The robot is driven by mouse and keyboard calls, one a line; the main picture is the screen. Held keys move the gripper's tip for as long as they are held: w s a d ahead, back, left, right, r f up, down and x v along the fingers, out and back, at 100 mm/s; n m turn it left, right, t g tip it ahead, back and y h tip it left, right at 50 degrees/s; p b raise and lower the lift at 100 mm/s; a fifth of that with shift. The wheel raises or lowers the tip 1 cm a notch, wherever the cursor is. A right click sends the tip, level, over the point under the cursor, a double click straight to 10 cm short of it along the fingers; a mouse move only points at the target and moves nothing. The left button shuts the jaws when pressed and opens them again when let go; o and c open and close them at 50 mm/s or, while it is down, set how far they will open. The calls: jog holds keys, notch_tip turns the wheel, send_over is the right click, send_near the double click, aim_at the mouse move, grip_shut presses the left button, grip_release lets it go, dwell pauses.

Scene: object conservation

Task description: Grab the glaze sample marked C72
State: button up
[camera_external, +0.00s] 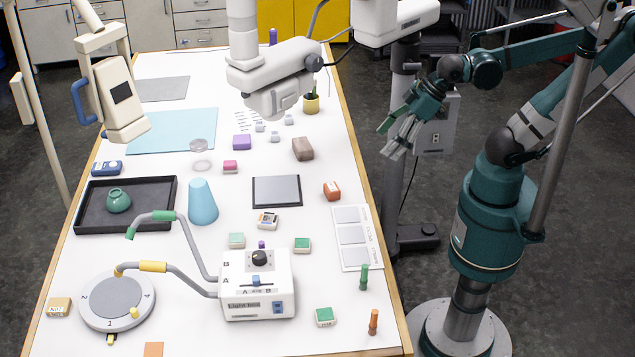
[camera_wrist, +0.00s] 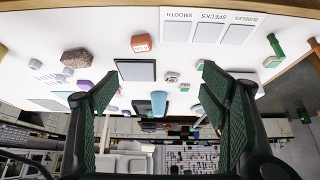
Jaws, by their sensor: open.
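Several small glaze sample blocks lie on the white table; their marks are too small to read, so I cannot tell which is C72. They include a green block (camera_external: 302,245), another green block (camera_external: 325,316), a pale green block (camera_external: 236,240), an orange-red block (camera_external: 331,190), a pink block (camera_external: 230,167) and a tan block (camera_external: 58,307). In the wrist view the orange-red block (camera_wrist: 141,44) shows a pale label with unreadable writing. My gripper (camera_external: 392,137) is open and empty, beyond the table's right edge. Its fingers (camera_wrist: 160,78) stand wide apart in the wrist view.
A white control box (camera_external: 258,285) with curved arms and a round turntable (camera_external: 117,297) take up the near table. A card with three panels (camera_external: 352,238) lies by the right edge. Green (camera_external: 364,277) and orange (camera_external: 373,321) pegs stand nearby.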

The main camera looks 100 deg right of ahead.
jog(key=c, duration=0.7)
jog(key=shift+o, duration=0.2)
jog(key=w+a+f+n+g+p, duration=0.15)
jog(key=w+a+n, duration=0.3)
jog(key=w, duration=0.45)
jog(key=w+a+n+g+p, duration=0.1)
jog(key=w+a+n+g, duration=0.3)
jog(key=w, duration=0.4)
jog(key=w+a+f+n, duration=0.2)
jog(key=w+a+f, duration=0.1)
jog(key=f, duration=0.1)
jog(key=w+a+f+n+g+p, duration=0.1)
jog(key=w+a+f+n, duration=0.1)
jog(key=w+f+n, duration=0.1)
jog(key=w+a+f+n+p, duration=0.1)
jog(key=w+a+f+n, duration=0.2)
jog(key=w+f, duration=0.1)
jog(key=shift+w+a+f+g, duration=0.15)
jog(key=shift+w+f, duration=0.05)
jog(key=shift+f, duration=0.25)
jog(key=shift+w+a+f+g, duration=0.1)
jog(key=shift+w+a+f, duration=0.05)
jog(key=shift+f, duration=0.25)
jog(key=shift+w+a+f, duration=0.1)
jog(key=shift+a+f, duration=0.05)
jog(key=shift+f, duration=0.2)
